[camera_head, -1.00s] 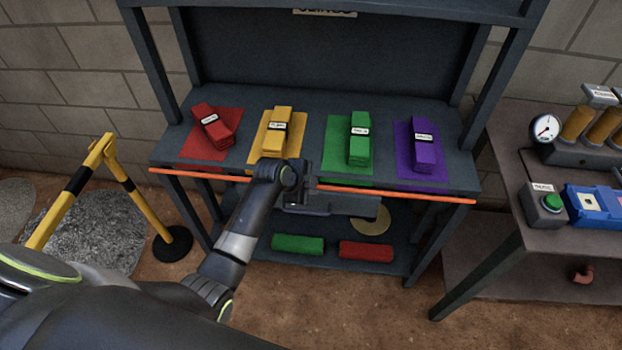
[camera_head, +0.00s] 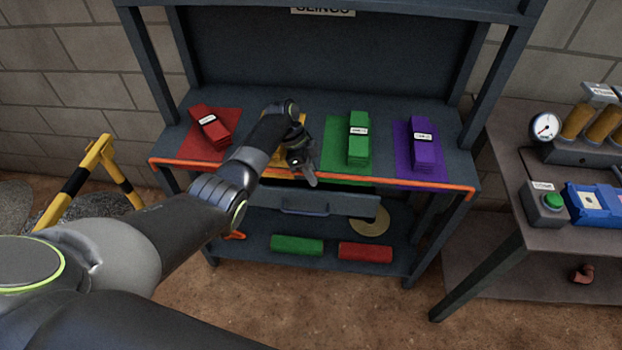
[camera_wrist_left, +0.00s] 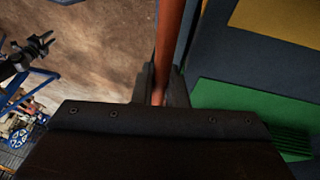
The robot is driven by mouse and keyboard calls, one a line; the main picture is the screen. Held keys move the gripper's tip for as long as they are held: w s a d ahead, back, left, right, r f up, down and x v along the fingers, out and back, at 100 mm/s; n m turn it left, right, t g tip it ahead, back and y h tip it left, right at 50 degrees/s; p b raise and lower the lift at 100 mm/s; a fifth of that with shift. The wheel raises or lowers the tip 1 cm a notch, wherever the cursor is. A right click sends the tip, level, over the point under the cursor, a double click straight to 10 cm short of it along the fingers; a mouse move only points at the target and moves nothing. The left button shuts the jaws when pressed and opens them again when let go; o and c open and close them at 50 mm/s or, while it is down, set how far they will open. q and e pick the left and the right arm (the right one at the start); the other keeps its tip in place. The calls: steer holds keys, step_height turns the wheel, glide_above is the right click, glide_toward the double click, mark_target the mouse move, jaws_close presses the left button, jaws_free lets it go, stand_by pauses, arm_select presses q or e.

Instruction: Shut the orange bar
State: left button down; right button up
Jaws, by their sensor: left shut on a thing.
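My left gripper (camera_head: 311,180) is at the middle of the bar, reaching over the shelf front from above. In the left wrist view the bar (camera_wrist_left: 169,40) passes between the fingers (camera_wrist_left: 160,88), and the gripper is shut on it. My left arm and gripper hide part of the bar and most of the yellow sling bundle. My right gripper is not in the head view.
Red (camera_head: 209,124), green (camera_head: 358,140) and purple (camera_head: 423,145) bundles lie on coloured mats. Green (camera_head: 297,245) and red (camera_head: 366,252) rolls lie on the lower shelf. A yellow-black barrier (camera_head: 85,170) stands left; a bench (camera_head: 493,232) with a gauge stands right.

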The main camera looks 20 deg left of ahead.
arm_select(q)
steer(key=shift+f, duration=0.1)
stand_by(0.5)
steer(key=c, duration=1.5)
jaws_free()
steer(key=shift+o, duration=0.2)
steer(key=shift+w, duration=0.1)
